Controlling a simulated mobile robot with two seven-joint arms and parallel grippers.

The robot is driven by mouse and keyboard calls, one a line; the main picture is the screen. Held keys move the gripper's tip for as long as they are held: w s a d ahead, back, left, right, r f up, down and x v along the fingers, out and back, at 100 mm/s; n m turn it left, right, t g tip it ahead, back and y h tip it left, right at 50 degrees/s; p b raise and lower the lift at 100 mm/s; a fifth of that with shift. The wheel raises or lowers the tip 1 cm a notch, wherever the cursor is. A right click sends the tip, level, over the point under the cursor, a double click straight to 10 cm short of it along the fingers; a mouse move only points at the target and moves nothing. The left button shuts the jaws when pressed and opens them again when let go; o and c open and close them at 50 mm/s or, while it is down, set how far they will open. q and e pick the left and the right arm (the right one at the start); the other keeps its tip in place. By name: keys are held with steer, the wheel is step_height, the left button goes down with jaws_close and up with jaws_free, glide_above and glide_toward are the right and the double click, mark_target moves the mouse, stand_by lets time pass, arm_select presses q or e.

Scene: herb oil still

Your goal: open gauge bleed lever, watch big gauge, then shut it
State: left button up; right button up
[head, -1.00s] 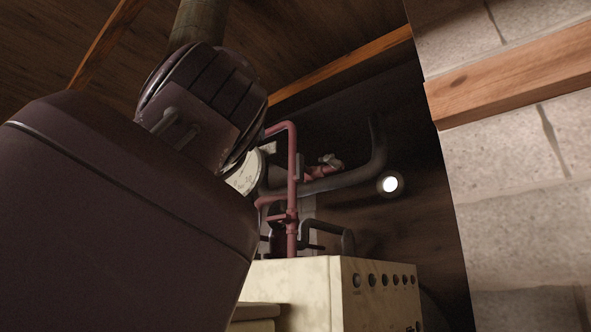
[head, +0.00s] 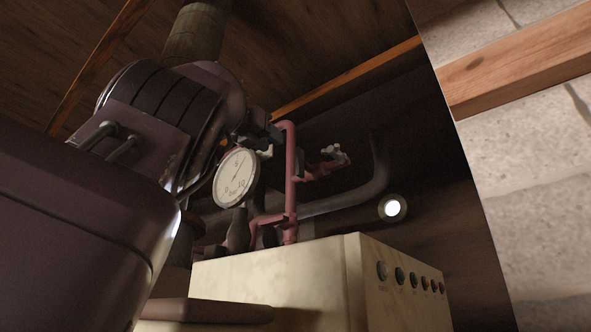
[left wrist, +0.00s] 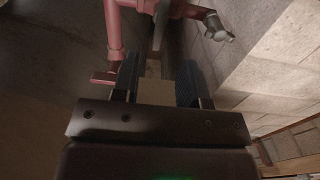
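The big gauge (head: 236,178) is a round white dial, now clear of my arm in the head view; its needle points up, slightly right. A red pipe (head: 290,180) rises beside it, with a grey-ended tap (head: 335,157) on its right branch. My left gripper (head: 267,133) is near the pipe's top. In the left wrist view its two dark fingers (left wrist: 156,84) stand apart, with nothing clearly held. A narrow grey bar (left wrist: 158,30) shows beyond the gap; I cannot tell whether it is the bleed lever. The grey tap (left wrist: 217,27) is right of the fingers. My right gripper is not seen.
A cream cabinet (head: 290,280) with a row of round buttons stands below the pipes. A thick dark pipe (head: 375,180) bends behind them, near a bright round lamp (head: 393,208). A pale block wall (head: 530,150) with a wooden beam closes the right side.

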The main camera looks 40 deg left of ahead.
mark_target(297, 158)
arm_select(q)
steer(key=w+p, duration=0.1)
steer(key=w, duration=0.2)
steer(key=w+p, duration=0.2)
steer(key=w, duration=0.1)
steer(key=w+p, duration=0.1)
steer(key=w, duration=0.2)
steer(key=shift+a+r, duration=0.3)
steer(key=shift+a, duration=0.1)
steer(key=shift+w+f+p, duration=0.2)
steer(key=shift+w+p, duration=0.25)
steer(key=shift+w, duration=0.3)
steer(key=c, duration=0.7)
jaws_close()
